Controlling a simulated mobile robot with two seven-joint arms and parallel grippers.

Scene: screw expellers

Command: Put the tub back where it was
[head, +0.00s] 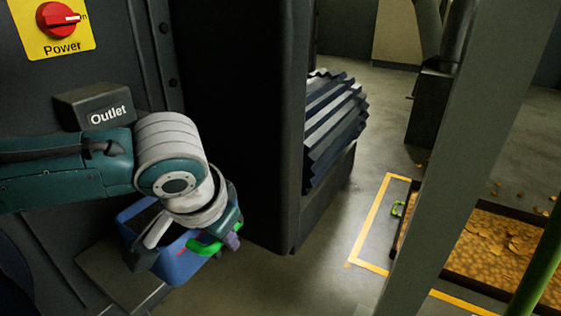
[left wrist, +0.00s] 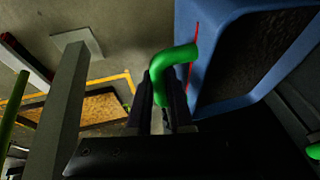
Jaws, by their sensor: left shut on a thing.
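The tub (head: 178,263) is blue with green handles and hangs below my left wrist, under the outlet box (head: 95,105) in the head view. In the left wrist view the tub (left wrist: 220,62) fills the upper right, with dark material inside and a red line on its side. My left gripper (left wrist: 160,95) is shut on the tub's green handle (left wrist: 172,62). In the head view my left gripper (head: 222,243) is partly hidden by its own wrist. The tub's lower part and whether it touches the ledge below cannot be told. My right gripper is not in view.
A dark machine panel with a red power switch (head: 59,19) stands at left. A ribbed motor (head: 333,120) sits beyond it. A grey post (head: 430,170) stands at right, before a yellow floor marking (head: 368,225) and a bin of flakes (head: 490,245). Floor between is clear.

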